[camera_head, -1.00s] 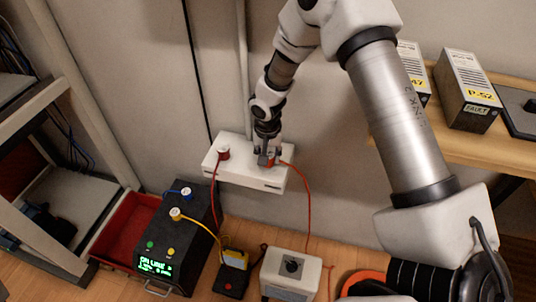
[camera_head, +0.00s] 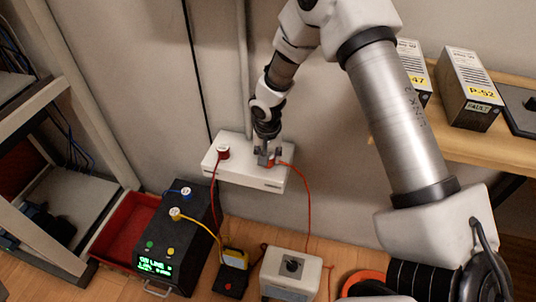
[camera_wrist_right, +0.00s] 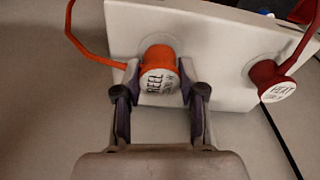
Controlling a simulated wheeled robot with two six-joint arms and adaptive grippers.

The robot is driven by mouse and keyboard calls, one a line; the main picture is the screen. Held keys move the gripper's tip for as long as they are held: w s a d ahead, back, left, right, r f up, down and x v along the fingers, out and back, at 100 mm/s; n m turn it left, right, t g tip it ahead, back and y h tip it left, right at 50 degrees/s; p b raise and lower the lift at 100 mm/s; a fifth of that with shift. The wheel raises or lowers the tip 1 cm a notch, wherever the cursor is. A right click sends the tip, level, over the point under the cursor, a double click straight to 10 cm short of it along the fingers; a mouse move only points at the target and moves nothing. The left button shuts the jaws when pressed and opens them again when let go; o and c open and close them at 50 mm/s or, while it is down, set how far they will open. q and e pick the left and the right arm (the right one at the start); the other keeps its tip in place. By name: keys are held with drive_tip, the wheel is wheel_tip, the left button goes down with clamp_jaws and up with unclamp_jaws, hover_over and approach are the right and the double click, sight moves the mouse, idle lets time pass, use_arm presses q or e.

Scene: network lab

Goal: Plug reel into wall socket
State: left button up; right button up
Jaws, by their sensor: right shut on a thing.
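The white wall socket box (camera_head: 236,176) is fixed low on the wall; its face also shows in the right wrist view (camera_wrist_right: 218,32). The orange reel plug (camera_wrist_right: 158,72), labelled REEL, is at a round socket on this box, with its orange cord (camera_head: 308,200) running off. My right gripper (camera_wrist_right: 160,84) is shut on the reel plug, one finger on each side. In the head view the gripper (camera_head: 267,158) partly covers the plug. The plug's prongs are hidden, so I cannot tell how deep it sits. My left gripper is not in view.
A dark red plug labelled HEAT (camera_wrist_right: 272,84) sits in the box's other socket. A wooden shelf (camera_head: 430,140) is at right.

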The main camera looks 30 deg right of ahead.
drive_tip(key=shift+f, duration=0.4)
drive_tip(key=o, duration=1.1)
drive_tip(key=shift+o, duration=0.2)
drive_tip(key=shift+r, duration=0.15)
wheel_tip(320, 180, up, 12)
drive_tip(key=s, duration=0.1)
drive_tip(key=shift+a, duration=0.45)
